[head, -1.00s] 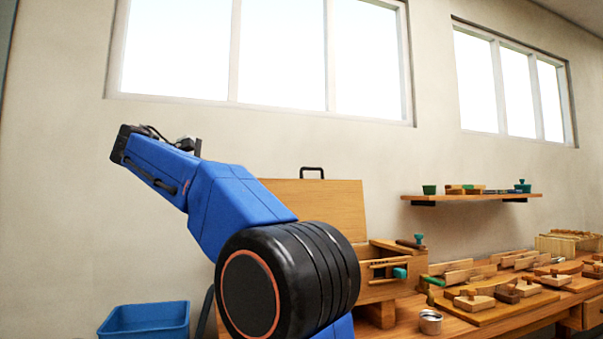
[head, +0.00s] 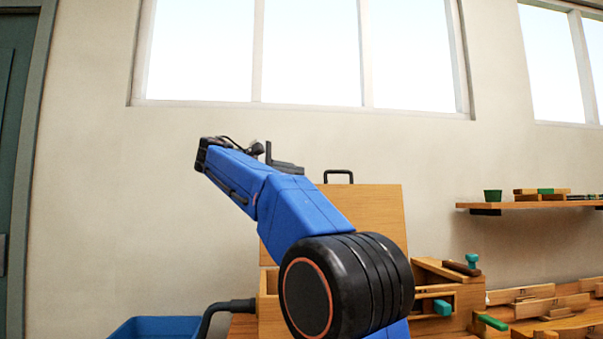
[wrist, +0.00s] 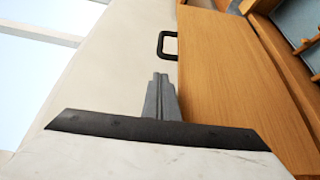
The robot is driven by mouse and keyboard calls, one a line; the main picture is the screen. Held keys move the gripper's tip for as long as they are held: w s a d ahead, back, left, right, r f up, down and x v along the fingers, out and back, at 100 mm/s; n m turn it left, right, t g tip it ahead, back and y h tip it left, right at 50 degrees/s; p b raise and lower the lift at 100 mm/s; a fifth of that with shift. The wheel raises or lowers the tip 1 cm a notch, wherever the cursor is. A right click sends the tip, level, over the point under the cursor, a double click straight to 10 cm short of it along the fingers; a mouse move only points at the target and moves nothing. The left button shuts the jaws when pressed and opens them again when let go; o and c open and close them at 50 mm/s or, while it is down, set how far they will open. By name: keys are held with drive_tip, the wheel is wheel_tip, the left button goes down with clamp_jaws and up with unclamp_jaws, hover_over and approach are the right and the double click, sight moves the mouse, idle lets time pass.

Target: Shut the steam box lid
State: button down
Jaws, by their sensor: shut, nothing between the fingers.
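The steam box lid (head: 375,208) is a flat wooden panel standing raised at the back of the wooden steam box (head: 269,306), with a black handle (head: 338,176) on its top edge. My arm hides part of the lid and box in the head view. In the wrist view the lid (wrist: 225,80) fills the right side, and its handle (wrist: 166,44) sticks out at its edge. My gripper (wrist: 160,78) is shut and empty, in front of the pale wall in that view, beside the lid's edge. I cannot tell whether it touches the lid.
A blue bin (head: 155,328) is at the lower left. The workbench at right holds a wooden fixture with a green-handled tool (head: 443,308) and wooden blocks (head: 535,307). A shelf (head: 530,206) hangs on the wall. The wall left of the arm is clear.

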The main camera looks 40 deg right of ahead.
drive_tip(key=d, duration=0.8)
drive_tip(key=shift+f, duration=0.3)
drive_tip(key=shift+s, duration=0.2)
